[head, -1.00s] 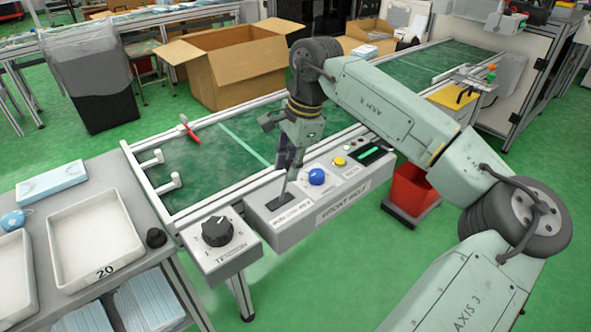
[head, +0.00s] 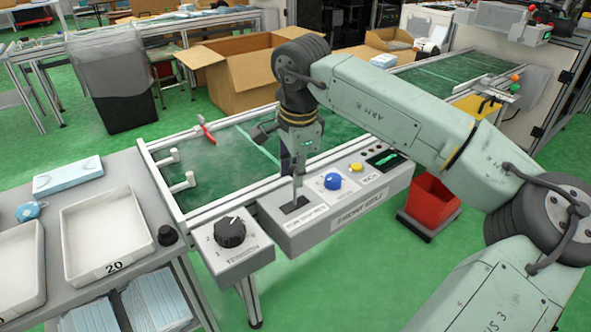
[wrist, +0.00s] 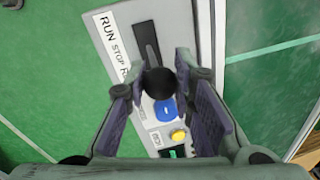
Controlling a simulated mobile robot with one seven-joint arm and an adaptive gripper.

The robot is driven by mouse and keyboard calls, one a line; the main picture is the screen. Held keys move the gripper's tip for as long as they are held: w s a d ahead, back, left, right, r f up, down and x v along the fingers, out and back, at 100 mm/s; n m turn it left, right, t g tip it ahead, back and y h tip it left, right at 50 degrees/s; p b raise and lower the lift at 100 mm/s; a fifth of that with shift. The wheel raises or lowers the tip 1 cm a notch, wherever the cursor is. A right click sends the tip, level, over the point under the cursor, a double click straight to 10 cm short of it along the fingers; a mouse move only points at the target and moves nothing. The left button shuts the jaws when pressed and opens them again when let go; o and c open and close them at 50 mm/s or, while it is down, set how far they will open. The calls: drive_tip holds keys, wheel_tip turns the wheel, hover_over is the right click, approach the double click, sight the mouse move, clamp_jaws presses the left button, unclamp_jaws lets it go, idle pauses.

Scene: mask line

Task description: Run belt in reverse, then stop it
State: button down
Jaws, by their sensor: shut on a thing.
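The control box (head: 335,205) stands at the front edge of the green belt (head: 210,165). Its lever (head: 296,188) rises from a dark slot near the box's left end. My gripper (head: 297,172) is over the lever, pointing down. In the wrist view, the lever's black ball knob (wrist: 160,80) sits between the fingers of my gripper (wrist: 168,92), which is shut on it. The slot (wrist: 146,40) runs beside a label reading RUN, STOP and R; the rest of the label is hidden. The lever's exact setting is hard to tell.
A blue button (head: 332,181), a yellow button (head: 355,168) and a small display (head: 385,159) are right of the lever. A tension dial (head: 230,232) is at left. A red-handled tool (head: 207,130) lies by the belt's far edge. A red bin (head: 433,200) stands on the floor.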

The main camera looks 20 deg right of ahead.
drive_tip(key=c, duration=1.3)
unclamp_jaws()
drive_tip(key=shift+c, duration=0.2)
wheel_tip(320, 180, up, 12)
drive_tip(key=s, duration=0.2)
drive_tip(key=shift+s+f, duration=0.1)
drive_tip(key=shift+f, duration=0.05)
